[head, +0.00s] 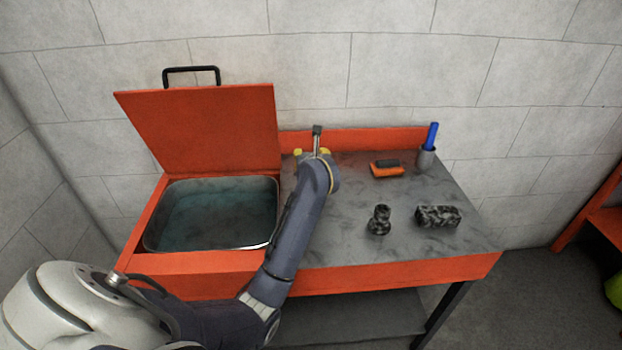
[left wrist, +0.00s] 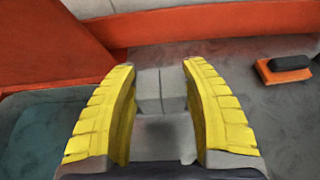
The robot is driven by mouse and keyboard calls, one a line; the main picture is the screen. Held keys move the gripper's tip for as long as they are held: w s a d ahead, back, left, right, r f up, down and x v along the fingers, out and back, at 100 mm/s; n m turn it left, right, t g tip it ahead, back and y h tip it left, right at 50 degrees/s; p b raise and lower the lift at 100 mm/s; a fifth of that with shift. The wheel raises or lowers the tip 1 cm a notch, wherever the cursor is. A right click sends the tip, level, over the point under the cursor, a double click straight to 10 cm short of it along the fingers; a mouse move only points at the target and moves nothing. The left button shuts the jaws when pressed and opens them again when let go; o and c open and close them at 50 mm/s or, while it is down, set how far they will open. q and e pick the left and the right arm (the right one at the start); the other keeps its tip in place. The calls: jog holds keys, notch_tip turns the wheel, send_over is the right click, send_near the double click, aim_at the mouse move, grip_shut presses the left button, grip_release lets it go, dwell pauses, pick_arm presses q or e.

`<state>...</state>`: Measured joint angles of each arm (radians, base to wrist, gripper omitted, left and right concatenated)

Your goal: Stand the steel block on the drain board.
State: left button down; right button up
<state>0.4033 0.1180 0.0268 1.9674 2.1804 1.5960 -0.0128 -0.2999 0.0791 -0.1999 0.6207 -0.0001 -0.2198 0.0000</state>
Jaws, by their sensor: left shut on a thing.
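My left gripper (head: 312,153) is above the back left of the grey drain board (head: 345,225), close to the basin's right side. In the left wrist view, its yellow fingers (left wrist: 160,70) are shut on the grey steel block (left wrist: 149,92), which fills the space between them. In the head view the gripper and arm hide most of the block. A slim grey upright shape shows there by the fingertips; I cannot tell if it is part of the block. Whether the block touches the board is unclear. My right gripper is not in view.
An open basin of water (head: 215,215) with a raised orange lid (head: 205,125) is at left. An orange brush (head: 387,170), a cup (head: 426,160) with a blue handle, a dark rounded part (head: 379,220) and a mottled block (head: 437,216) stand at right. The board's middle is clear.

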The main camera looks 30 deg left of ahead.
pick_arm(q)
jog(key=shift+f, duration=4.1)
jog(key=shift+f, duration=0.1)
jog(key=c, duration=0.7)
grip_release()
jog(key=shift+f, duration=0.15)
jog(key=shift+o, duration=0.2)
jog(key=shift+r, duration=0.2)
jog(key=v, duration=1.2)
jog(key=shift+d+f, duration=0.1)
jog(key=shift+f, duration=0.05)
